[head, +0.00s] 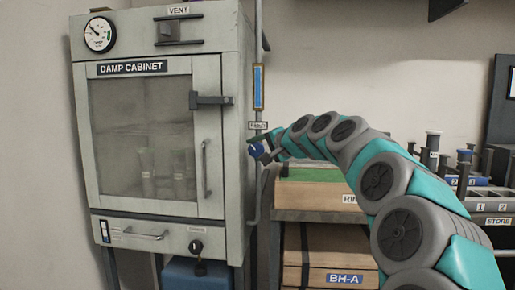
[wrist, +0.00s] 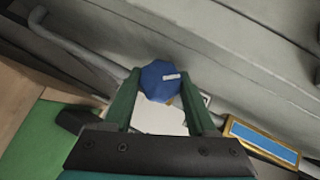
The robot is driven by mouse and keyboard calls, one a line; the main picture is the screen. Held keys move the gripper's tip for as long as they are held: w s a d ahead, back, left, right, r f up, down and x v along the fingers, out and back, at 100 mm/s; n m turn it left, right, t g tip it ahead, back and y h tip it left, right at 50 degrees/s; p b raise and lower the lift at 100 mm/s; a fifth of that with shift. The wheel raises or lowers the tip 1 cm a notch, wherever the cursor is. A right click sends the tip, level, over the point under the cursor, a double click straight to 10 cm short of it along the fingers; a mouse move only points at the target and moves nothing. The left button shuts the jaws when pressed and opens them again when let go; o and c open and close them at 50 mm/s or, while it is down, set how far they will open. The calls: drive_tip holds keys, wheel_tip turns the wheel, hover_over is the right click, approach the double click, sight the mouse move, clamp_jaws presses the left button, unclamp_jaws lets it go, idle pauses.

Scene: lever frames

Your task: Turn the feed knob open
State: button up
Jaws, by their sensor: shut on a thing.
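The feed knob is a blue faceted knob (wrist: 160,80) with a white mark, on the pipe beside the damp cabinet. In the wrist view it sits between the green fingertips of my gripper (wrist: 161,88), which is shut on it. The white mark points towards the right of the picture. In the head view the blue knob (head: 255,150) is small and partly covered by my gripper (head: 264,150). A small label (head: 258,125) hangs just above it, too small to read surely.
The damp cabinet (head: 220,200) stands left, its glass door closed. A blue sight gauge with a tan frame (head: 259,88) is on the pipe above the knob. Wooden boxes (head: 325,245) and a green-topped box (head: 310,175) sit below my arm. Dark cylinders (head: 432,145) stand at right.

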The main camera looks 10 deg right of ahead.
drive_tip(key=shift+f, duration=0.1)
drive_tip(key=o, duration=1.4)
drive_tip(key=shift+c, duration=0.2)
drive_tip(key=shift+s, duration=0.1)
drive_tip(key=v, duration=0.7)
drive_tip(key=shift+s+d, duration=0.2)
drive_tip(key=shift+c, duration=0.2)
